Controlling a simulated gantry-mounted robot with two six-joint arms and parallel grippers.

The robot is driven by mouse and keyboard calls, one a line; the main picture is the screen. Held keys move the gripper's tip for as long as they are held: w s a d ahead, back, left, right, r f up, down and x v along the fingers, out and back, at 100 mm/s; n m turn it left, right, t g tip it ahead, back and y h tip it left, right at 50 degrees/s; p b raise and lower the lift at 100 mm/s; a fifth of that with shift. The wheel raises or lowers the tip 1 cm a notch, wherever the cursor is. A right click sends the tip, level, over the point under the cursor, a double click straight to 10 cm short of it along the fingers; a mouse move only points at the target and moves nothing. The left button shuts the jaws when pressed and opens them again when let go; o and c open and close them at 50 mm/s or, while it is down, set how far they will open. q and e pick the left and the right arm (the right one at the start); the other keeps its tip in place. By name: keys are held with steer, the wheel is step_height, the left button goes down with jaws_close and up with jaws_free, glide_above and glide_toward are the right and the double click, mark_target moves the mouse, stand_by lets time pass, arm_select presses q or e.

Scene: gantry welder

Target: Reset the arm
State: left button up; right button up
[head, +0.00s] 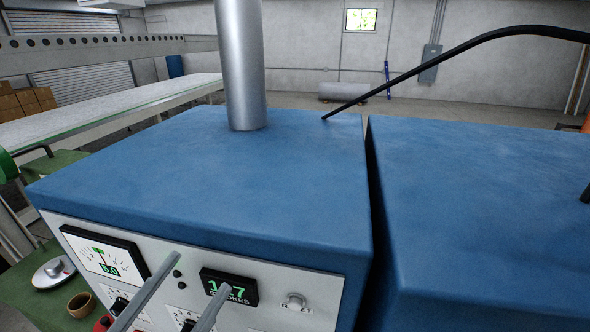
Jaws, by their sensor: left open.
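A blue-topped machine (200,170) has a pale front panel (265,275). On the panel are a gauge (104,256) with green digits and a dark display (229,287) with green characters, partly covered. A round silver button (295,301) with a label under it, partly legible, sits right of the display. My left gripper (198,273) shows as two grey fingers spread apart in front of the panel, left of the button. It is open with nothing between the fingers. I cannot tell whether the fingers touch the panel. My right gripper is not in view.
A silver column (241,65) rises from the machine's top, and a black cable (440,60) arches from it. A second blue housing (480,210) stands close on the right. A green bench (50,290) at lower left holds a small bowl (81,304) and a silver-grey device (53,273).

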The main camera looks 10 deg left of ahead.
arm_select(q)
steer(key=s+d+r+n+t+h+p, duration=0.1)
steer(key=d+r+t+h, duration=0.2)
steer(key=r, duration=1.5)
steer(key=a+r+n+t+y, duration=0.1)
steer(key=n+y, duration=0.2)
steer(key=n, duration=0.1)
steer(key=a+r+n+y, duration=0.1)
steer(key=n+y, duration=0.2)
steer(key=n, duration=0.1)
steer(key=a+r+n+t+y, duration=0.1)
steer(key=r+n+y, duration=0.1)
steer(key=n+y, duration=0.1)
steer(key=shift+a+n+t+y, duration=0.3)
steer(key=shift+n, duration=0.1)
